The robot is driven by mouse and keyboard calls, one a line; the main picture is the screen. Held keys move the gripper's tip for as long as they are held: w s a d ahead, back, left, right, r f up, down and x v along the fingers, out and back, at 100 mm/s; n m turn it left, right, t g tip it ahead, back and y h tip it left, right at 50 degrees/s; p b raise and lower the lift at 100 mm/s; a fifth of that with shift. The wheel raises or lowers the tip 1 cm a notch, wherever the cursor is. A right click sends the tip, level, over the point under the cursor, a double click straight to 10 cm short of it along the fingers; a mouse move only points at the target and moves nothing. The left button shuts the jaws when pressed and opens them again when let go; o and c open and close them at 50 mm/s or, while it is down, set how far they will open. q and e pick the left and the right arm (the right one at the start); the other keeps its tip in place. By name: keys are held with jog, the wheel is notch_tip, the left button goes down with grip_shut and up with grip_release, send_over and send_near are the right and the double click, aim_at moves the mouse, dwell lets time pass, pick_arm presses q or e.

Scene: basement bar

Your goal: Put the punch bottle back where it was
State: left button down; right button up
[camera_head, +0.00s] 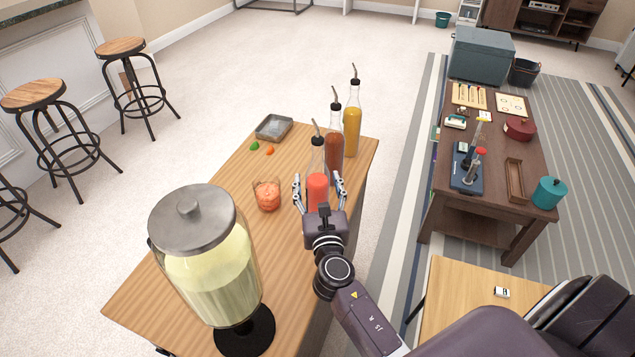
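The punch bottle, a clear bottle with red-orange liquid and a dark pour spout (317,186), stands upright on the wooden bar table (215,170). It is the nearest of three spouted bottles in a row. My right gripper (318,183) is at this bottle, one finger on each side. Its fingers are spread wide, and gaps seem to show between them and the glass. The gripper's palm hides the bottle's base. A short glass with red-orange drink (267,196) stands just left of the bottle. My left gripper is not in view.
A brown-red bottle (334,145) and a yellow bottle (352,128) stand close behind the punch bottle. A large drink dispenser (208,265) stands at the near end. A grey tray (274,127) lies farther back. The table between tray and dispenser is mostly clear.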

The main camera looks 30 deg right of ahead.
jog(key=shift+s, duration=0.15)
jog(key=b+v, duration=0.2)
jog(key=v, duration=0.9)
jog(key=shift+s+a, duration=0.2)
jog(key=shift+s, duration=0.15)
jog(key=shift+r, duration=0.1)
